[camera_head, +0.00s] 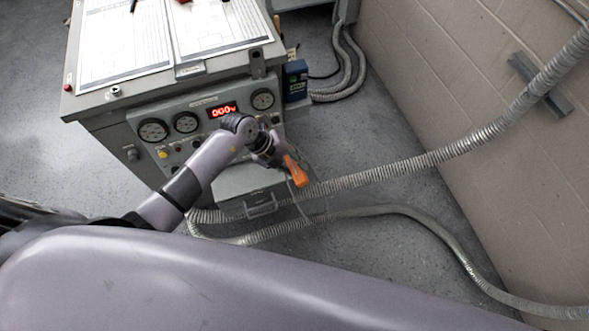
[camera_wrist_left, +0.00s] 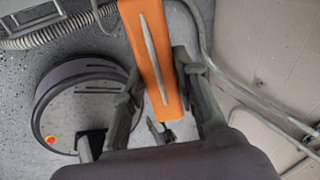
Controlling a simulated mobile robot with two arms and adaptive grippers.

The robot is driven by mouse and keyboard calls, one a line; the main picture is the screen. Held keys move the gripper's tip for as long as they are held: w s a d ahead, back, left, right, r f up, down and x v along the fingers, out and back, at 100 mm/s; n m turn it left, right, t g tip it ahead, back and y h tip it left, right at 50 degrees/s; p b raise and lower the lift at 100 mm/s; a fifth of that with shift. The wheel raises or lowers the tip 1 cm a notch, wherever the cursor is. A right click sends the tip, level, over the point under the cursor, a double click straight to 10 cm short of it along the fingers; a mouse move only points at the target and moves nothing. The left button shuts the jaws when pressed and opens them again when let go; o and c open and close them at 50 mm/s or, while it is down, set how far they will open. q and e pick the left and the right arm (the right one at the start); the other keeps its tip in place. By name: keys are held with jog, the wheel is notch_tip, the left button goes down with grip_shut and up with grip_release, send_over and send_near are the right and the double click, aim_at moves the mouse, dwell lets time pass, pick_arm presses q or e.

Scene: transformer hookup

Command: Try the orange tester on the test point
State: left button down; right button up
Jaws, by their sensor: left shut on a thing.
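The orange tester (camera_head: 296,171) is a flat orange bar held in my left gripper (camera_head: 281,160), in front of the grey control cabinet (camera_head: 128,150). In the left wrist view the tester (camera_wrist_left: 144,40) stands out lengthwise between the two fingers of my left gripper (camera_wrist_left: 158,72), which is shut on it. The tester hangs clear of the cabinet front, above the floor. I cannot make out the test point; my left arm covers part of the panel. My right gripper is not in view.
The panel has round gauges (camera_head: 153,131) and a red display (camera_head: 222,110) reading 000v. Papers (camera_head: 125,45) lie on top. A blue box (camera_head: 296,80) is at its right side. Ribbed hoses (camera_head: 400,166) cross the floor to the right, near the block wall (camera_head: 480,110).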

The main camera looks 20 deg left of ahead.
pick_arm(q)
jog(key=w+a+b, duration=0.1)
jog(key=w+a+f+b, duration=0.1)
jog(key=w+b, duration=0.1)
jog(key=shift+w+a, duration=0.15)
jog(key=shift+w, duration=0.15)
jog(key=shift+w+a+b, duration=0.4)
jog(key=shift+w+b, duration=0.15)
jog(key=shift+b, duration=0.15)
jog(key=shift+w+a, duration=0.1)
jog(key=shift+w+a, duration=0.2)
jog(key=shift+w, duration=0.15)
dwell(0.4)
jog(key=shift+a, duration=0.1)
dwell(1.0)
